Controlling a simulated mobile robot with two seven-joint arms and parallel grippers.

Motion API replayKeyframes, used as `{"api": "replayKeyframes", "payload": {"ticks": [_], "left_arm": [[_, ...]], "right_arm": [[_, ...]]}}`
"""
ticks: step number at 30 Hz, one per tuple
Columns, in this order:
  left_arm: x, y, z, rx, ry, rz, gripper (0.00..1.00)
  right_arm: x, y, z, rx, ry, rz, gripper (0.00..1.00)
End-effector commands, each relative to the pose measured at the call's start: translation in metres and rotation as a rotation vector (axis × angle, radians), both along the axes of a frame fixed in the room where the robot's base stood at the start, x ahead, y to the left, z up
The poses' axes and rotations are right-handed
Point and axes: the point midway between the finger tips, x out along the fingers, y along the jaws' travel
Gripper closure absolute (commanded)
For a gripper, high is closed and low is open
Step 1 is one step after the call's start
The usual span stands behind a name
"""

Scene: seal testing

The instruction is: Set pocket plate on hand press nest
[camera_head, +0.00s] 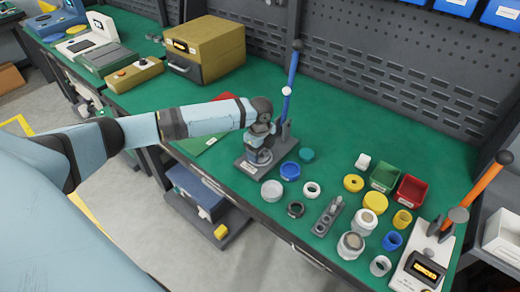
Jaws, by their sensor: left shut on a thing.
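The hand press (287,138) with a blue lever stands on the green bench, on a dark grey base (246,168). My left gripper (259,151) points down over the press base, in front of its column. It is shut on the pocket plate, which is small in this view and mostly hidden by the gripper. The nest is at the gripper's tips, also largely hidden. I cannot tell whether the plate touches it. My right gripper is out of view.
Several rings and cups stand right of the press, including a blue cup (290,171) and a clear cup (271,190) close to its base. A grey holder (328,215) lies near the front edge. An orange-lever press (456,215) stands far right. A yellow-brown case (205,49) is behind left.

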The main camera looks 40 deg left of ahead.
Motion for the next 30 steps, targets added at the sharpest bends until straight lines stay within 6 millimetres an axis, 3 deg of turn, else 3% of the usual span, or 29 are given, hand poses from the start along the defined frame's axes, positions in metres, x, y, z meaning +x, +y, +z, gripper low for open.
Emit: {"api": "replayKeyframes", "payload": {"ticks": [16, 17, 20, 30], "left_arm": [[-0.0001, -0.0004, -0.0048, 0.000, 0.000, 0.000, 0.60], [0.0000, -0.0004, -0.0050, 0.000, 0.000, 0.000, 0.30], [0.0000, -0.0003, -0.0051, 0.000, 0.000, 0.000, 0.07], [-0.0001, 0.0000, -0.0037, 0.000, 0.000, 0.000, 0.04]], "right_arm": [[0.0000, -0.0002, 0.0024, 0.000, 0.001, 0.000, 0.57], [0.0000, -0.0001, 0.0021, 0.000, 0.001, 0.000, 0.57], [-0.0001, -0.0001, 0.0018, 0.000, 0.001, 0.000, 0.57], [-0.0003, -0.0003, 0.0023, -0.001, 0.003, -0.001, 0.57]]}}
